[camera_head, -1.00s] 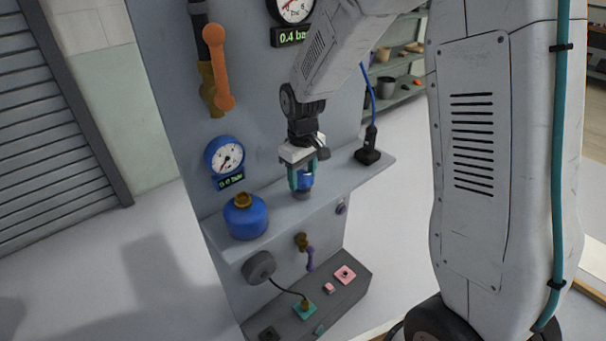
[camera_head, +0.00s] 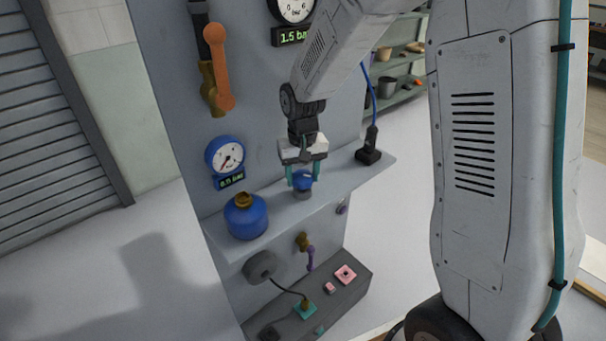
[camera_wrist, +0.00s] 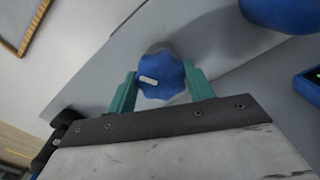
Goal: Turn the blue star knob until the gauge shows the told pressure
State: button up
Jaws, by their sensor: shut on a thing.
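The blue star knob (camera_head: 303,181) stands on a grey base on the panel's shelf, and its white mark shows in the wrist view (camera_wrist: 160,80). My gripper (camera_head: 302,178) comes down from above, with its teal fingers shut on the knob from both sides. The upper gauge (camera_head: 294,8) is cut by the top edge of the head view. Its display (camera_head: 292,37) reads about 1.5 bar. A lower blue-rimmed gauge (camera_head: 225,156) has a display (camera_head: 231,181) whose small digits look like 0.15 bar. The told pressure is not visible.
A blue canister (camera_head: 246,217) stands on the shelf (camera_head: 284,212) left of the knob. A black tool with a blue cable (camera_head: 369,149) stands to the right. An orange-handled lever (camera_head: 218,66) is above. Below are a purple lever (camera_head: 310,259) and a grey box (camera_head: 350,291).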

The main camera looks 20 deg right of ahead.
aim_at(302, 175)
jog(key=shift+w, duration=0.1)
jog(key=o, duration=1)
notch_tip(302, 175, up, 8)
jog(key=shift+f, duration=0.1)
